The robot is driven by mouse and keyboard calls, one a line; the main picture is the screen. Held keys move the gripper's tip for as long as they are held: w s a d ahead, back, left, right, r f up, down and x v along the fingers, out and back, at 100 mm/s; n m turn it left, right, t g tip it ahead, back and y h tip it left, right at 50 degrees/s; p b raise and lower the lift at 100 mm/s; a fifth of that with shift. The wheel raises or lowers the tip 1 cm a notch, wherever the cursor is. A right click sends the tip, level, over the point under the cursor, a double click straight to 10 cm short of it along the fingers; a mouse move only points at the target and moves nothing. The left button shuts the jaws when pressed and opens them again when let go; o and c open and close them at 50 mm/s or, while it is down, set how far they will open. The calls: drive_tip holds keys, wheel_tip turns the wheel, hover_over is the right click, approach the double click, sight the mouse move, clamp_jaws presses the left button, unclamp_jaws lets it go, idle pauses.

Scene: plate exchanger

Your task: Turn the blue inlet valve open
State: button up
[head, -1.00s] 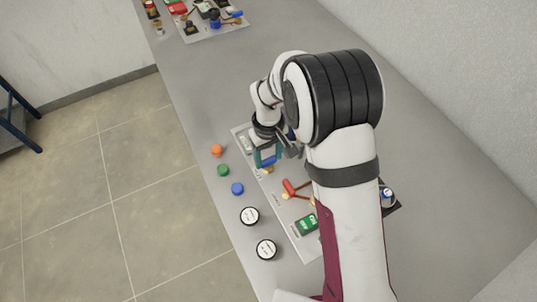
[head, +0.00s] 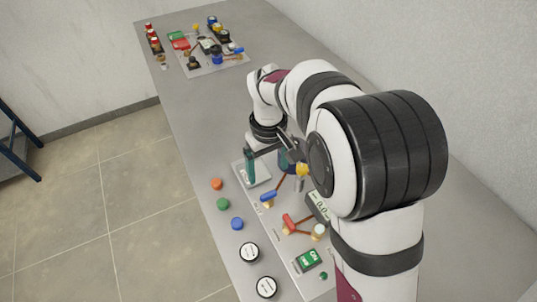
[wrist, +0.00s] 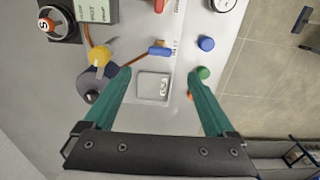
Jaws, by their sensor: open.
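The blue inlet valve (head: 268,197) has a blue handle on a brass-coloured body, on the grey panel. In the wrist view, the blue handle (wrist: 159,49) lies beyond the fingertips, roughly along the copper pipe that runs to it. My gripper (head: 267,165) is open and empty, its teal fingers over the panel's far end, near the white square plate (head: 260,174). In the wrist view, my gripper (wrist: 160,74) has its fingers spread either side of that plate, apart from the handle. No finger visibly touches the valve.
A dark blue pump with a yellow top (wrist: 99,55) stands close to one finger. A red-handled valve (head: 289,222) and a meter (head: 317,207) are nearby. Orange (head: 216,184), green (head: 223,204) and blue caps (head: 237,224) line the table edge. Another panel (head: 208,68) sits at the far end.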

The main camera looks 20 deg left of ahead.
wheel_tip(320, 180, up, 6)
drive_tip(key=shift+f, duration=0.25)
drive_tip(key=shift+d, duration=0.1)
drive_tip(key=s+d+r+m+y, duration=0.1)
drive_tip(key=s+d+r+m, duration=0.3)
drive_tip(key=s+d+m, duration=0.9)
drive_tip(key=s+d+f+m, duration=0.1)
drive_tip(key=s+d+f, duration=0.1)
drive_tip(key=s+d, duration=0.4)
drive_tip(key=s, duration=0.3)
drive_tip(key=shift+s+f+m+y, duration=0.2)
drive_tip(key=shift+s+m+y, duration=0.15)
drive_tip(key=shift+m+y, duration=0.05)
